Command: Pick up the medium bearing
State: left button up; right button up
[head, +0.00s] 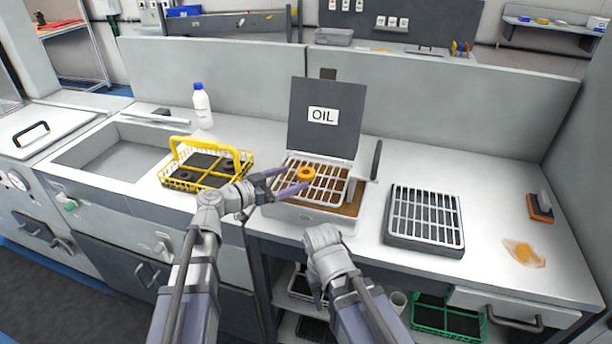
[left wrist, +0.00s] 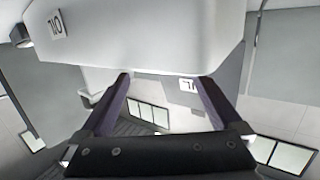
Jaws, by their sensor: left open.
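An orange ring-shaped bearing (head: 305,174) lies on the white grate of the oil box (head: 322,214). Dark ring-shaped parts (head: 229,167) sit in the yellow wire basket (head: 177,186) to the left; I cannot tell which one is the medium bearing. My left gripper (head: 294,181) is open and empty, its fingers reaching over the left front of the grate close to the orange ring. In the left wrist view, the fingers (left wrist: 165,78) are spread beside a white surface, and no bearing shows between them. My right gripper (head: 319,298) hangs low before the counter edge, its fingers mostly hidden.
The grey oil box lid (head: 325,117) stands open behind the grate. A second grated tray (head: 424,222) is to the right. A white bottle (head: 202,107) stands behind the basket. A brush (head: 540,207) and an orange-brown spill (head: 524,253) are at far right. A sink is at left.

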aim_at(301, 175)
pick_arm(q)
jog(key=x, duration=0.4)
jog(key=shift+w, duration=0.1)
jog(key=shift+a, duration=0.1)
grip_shut()
dwell(0.5)
notch_tip(301, 175, up, 10)
jog(key=p, duration=0.9)
